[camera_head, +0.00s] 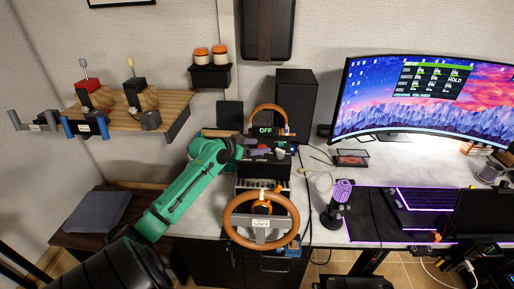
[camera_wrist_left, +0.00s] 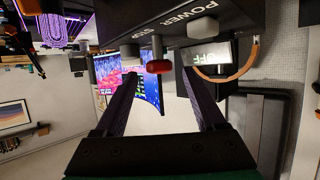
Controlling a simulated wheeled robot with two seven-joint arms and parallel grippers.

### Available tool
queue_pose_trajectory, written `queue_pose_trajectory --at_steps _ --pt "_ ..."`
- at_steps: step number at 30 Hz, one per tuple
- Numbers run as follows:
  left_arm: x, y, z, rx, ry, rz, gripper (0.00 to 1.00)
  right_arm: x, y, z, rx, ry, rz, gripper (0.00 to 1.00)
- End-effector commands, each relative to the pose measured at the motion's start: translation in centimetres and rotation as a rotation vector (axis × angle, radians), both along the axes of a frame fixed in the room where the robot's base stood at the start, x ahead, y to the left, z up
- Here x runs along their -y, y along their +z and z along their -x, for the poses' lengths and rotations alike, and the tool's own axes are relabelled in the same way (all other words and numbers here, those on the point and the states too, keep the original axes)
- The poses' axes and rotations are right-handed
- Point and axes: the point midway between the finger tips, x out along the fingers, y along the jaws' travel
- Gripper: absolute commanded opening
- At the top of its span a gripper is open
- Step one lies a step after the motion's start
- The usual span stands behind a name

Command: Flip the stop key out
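The stop key is a red key (camera_wrist_left: 158,66) on a black panel box (camera_wrist_left: 90,20), beside the upside-down STOP label in the left wrist view. A grey key (camera_wrist_left: 203,27) sits by the POWER label and another grey key (camera_wrist_left: 130,50) lies on the other side. My left gripper (camera_wrist_left: 160,75) is open and empty, its two dark fingers to either side of the red key in that view. Whether they touch it I cannot tell. In the head view my left gripper (camera_head: 238,150) is at the control stand, under a display (camera_head: 265,131) reading OFF. My right gripper is not in view.
A brown steering wheel (camera_head: 261,243) labelled SOFT is in front of the stand. A wooden shelf with levers (camera_head: 140,122) is on the left wall. A purple-grip joystick (camera_head: 342,192), a lit keyboard (camera_head: 440,200) and a curved monitor (camera_head: 430,95) stand to the right.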

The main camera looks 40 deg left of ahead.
Motion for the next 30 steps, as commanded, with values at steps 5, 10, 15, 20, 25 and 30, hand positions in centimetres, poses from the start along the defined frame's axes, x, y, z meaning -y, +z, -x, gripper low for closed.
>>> queue_pose_trajectory --at_steps 5,10,15,20,25,30 --pt "0.0 -0.1 0.0 -0.003 -0.001 0.001 0.72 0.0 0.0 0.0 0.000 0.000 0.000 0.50" --pt "-0.1 -0.1 0.7 -0.003 0.001 0.001 0.72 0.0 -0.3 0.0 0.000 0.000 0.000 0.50" --pt "-0.5 0.9 3.9 -0.005 -0.001 0.000 0.72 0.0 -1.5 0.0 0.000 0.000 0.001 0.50" --pt "-1.0 2.7 8.3 -0.005 0.000 -0.001 0.72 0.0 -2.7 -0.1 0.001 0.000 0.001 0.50" --pt "-1.6 4.6 12.0 -0.001 0.001 0.002 0.72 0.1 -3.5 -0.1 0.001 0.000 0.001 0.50" --pt "-1.7 5.4 13.4 -0.002 -0.001 0.000 0.72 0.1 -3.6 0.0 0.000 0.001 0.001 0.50"
